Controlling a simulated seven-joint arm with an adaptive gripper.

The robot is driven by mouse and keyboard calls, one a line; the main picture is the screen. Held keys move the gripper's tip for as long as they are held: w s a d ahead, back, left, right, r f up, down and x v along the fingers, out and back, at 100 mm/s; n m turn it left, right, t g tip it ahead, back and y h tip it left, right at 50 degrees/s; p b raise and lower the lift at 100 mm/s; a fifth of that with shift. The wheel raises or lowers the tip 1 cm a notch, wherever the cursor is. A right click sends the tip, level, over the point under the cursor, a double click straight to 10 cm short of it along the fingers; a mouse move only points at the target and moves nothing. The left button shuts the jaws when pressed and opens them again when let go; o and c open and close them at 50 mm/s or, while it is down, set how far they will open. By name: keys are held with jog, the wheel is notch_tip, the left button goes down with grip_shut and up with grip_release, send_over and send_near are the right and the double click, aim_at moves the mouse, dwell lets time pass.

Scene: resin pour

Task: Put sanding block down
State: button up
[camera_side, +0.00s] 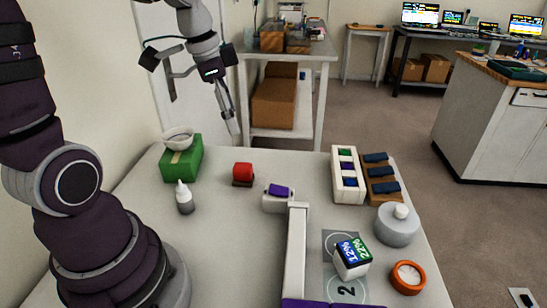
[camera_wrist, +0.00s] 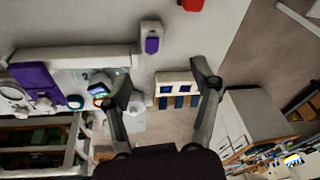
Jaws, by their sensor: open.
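A small red block with a dark base (camera_side: 243,174), which I take for the sanding block, sits on the white table between the green box and the white piece with a purple top. Its red part also shows cut off at the top edge of the wrist view (camera_wrist: 192,5). My gripper (camera_wrist: 162,85) is open, with nothing between its fingers. In the side view it is up in the air above the far end of the table, well clear of the red block.
A green box (camera_side: 182,160) carries a white bowl (camera_side: 178,138). A white bottle (camera_side: 184,198) stands near it. A white rack (camera_side: 347,176), a brown tray (camera_side: 383,184), a grey lidded pot (camera_side: 397,226) and an orange ring (camera_side: 407,278) line the right side. Table is clear around the red block.

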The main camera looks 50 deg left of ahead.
jog(key=s+d+r+n+t, duration=0.1)
jog(key=s+d+n+t, duration=0.1)
jog(key=s+d+n, duration=0.3)
jog(key=shift+s+d+r+t, duration=0.3)
jog(key=shift+s+d, duration=0.4)
jog(key=shift+s, duration=0.2)
